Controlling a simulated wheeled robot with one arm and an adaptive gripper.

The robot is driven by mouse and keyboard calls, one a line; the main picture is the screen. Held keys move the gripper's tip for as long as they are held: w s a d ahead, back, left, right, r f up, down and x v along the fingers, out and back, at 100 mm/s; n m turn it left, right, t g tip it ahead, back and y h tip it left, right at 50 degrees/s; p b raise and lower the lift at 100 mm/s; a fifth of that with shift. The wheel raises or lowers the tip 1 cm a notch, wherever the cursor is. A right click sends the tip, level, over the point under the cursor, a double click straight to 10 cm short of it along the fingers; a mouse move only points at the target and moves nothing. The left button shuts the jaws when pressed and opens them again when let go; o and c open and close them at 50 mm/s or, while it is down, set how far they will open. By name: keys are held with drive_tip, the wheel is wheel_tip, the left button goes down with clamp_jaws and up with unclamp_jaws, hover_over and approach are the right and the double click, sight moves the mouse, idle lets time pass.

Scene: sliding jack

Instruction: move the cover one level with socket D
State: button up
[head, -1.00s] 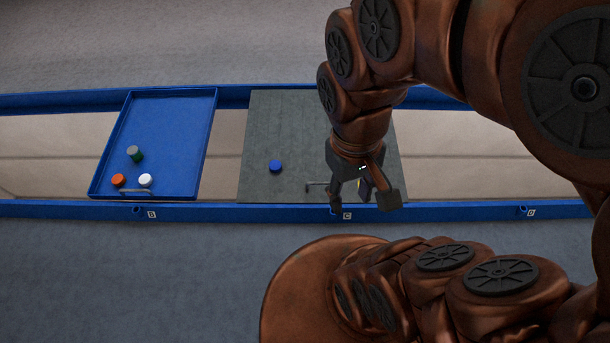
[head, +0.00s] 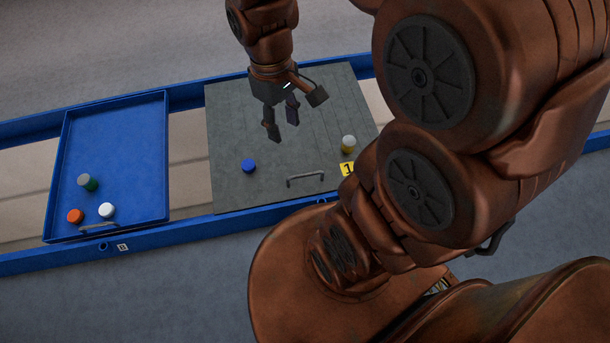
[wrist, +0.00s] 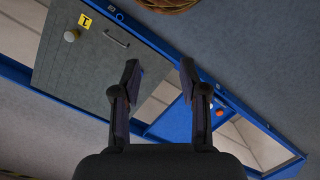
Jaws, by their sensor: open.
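Cover 1 is a flat grey panel (head: 235,120) on a blue rail frame, with a yellow label "1" (head: 347,169) and a bar handle (head: 306,178) near its front edge. My gripper (head: 295,116) is open and empty, over the rear part of the cover and apart from the handle. In the wrist view my gripper (wrist: 159,72) is spread, with the cover (wrist: 75,75) and its handle (wrist: 116,38) to the upper left. Socket D is not visible; my arm hides the right side.
A blue tray (head: 115,150) left of the cover carries orange (head: 75,216), white (head: 106,210) and green-grey (head: 88,182) pieces. A gap separates tray and cover. A socket (head: 322,201) is on the front rail (head: 190,229) by the cover. Label B (head: 122,247) is by the tray.

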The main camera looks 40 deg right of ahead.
drive_tip(key=w+d+f+n+b, duration=0.1)
drive_tip(key=w+d+f+b, duration=0.15)
drive_tip(key=w+f, duration=0.35)
drive_tip(key=w+d+f+n+b, duration=0.15)
drive_tip(key=w+f+b, duration=0.25)
drive_tip(key=f, duration=0.4)
drive_tip(key=n+b, duration=0.8)
drive_tip(key=b, duration=1.1)
hover_over(306, 174)
drive_tip(key=w, duration=0.2)
wheel_tip(306, 174, down, 50)
drive_tip(key=shift+y, duration=0.3)
drive_tip(key=shift+s+f+b, duration=0.25)
drive_tip(key=shift+f+b, duration=0.1)
drive_tip(key=shift+f, duration=1)
drive_tip(key=shift+s+f+b, duration=0.3)
drive_tip(key=shift+f+b, duration=0.1)
drive_tip(key=shift+f, duration=0.95)
drive_tip(key=shift+s+f+b, duration=0.25)
drive_tip(key=shift+f+b, duration=0.1)
drive_tip(key=shift+f, duration=1)
drive_tip(key=shift+c, duration=0.2)
clamp_jaws()
